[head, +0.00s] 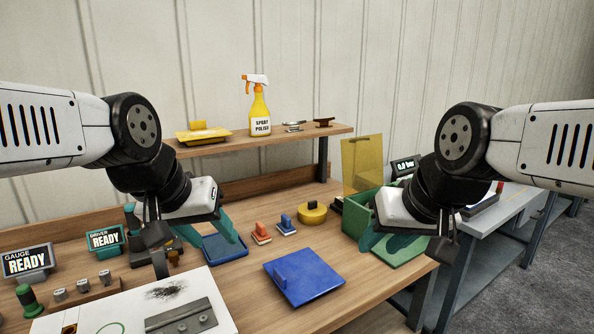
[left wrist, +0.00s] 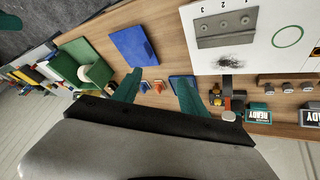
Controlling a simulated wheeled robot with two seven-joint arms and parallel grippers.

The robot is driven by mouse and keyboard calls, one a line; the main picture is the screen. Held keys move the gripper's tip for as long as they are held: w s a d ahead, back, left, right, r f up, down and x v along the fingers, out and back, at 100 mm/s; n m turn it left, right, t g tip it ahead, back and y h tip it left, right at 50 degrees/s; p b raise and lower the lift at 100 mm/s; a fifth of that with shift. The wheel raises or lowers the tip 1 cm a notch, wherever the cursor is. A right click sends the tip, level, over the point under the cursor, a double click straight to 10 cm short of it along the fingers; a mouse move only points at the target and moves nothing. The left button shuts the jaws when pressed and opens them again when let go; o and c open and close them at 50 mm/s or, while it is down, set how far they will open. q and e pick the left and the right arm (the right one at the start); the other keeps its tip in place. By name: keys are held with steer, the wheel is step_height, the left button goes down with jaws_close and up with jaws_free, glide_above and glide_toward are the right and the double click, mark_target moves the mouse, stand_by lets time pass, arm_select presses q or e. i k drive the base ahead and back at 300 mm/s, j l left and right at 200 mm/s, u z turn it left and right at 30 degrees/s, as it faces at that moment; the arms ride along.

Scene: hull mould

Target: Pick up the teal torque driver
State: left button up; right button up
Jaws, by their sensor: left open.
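A dark teal upright tool (head: 132,218), which looks like the torque driver, stands just right of the "DRIVER READY" display at the left of the bench. In the left wrist view a teal part (left wrist: 238,95) shows beside that display; its shape is hard to make out. My left gripper (head: 214,241) is open and empty, with teal fingers, to the right of the tool and above the bench near a blue tray. Its fingers show apart in the left wrist view (left wrist: 158,91). My right gripper (head: 386,246) hangs in front of the green box, its teal fingers apart with nothing seen between them.
A blue tray (head: 226,250), a blue plate with a handle (head: 303,278), a yellow round piece (head: 313,214) and a green box (head: 360,213) sit on the bench. The "DRIVER READY" display (head: 105,239) and a "GAUGE READY" display (head: 27,262) stand left. A shelf (head: 270,142) runs behind.

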mark_target(135, 225)
steer(key=u, duration=1.05)
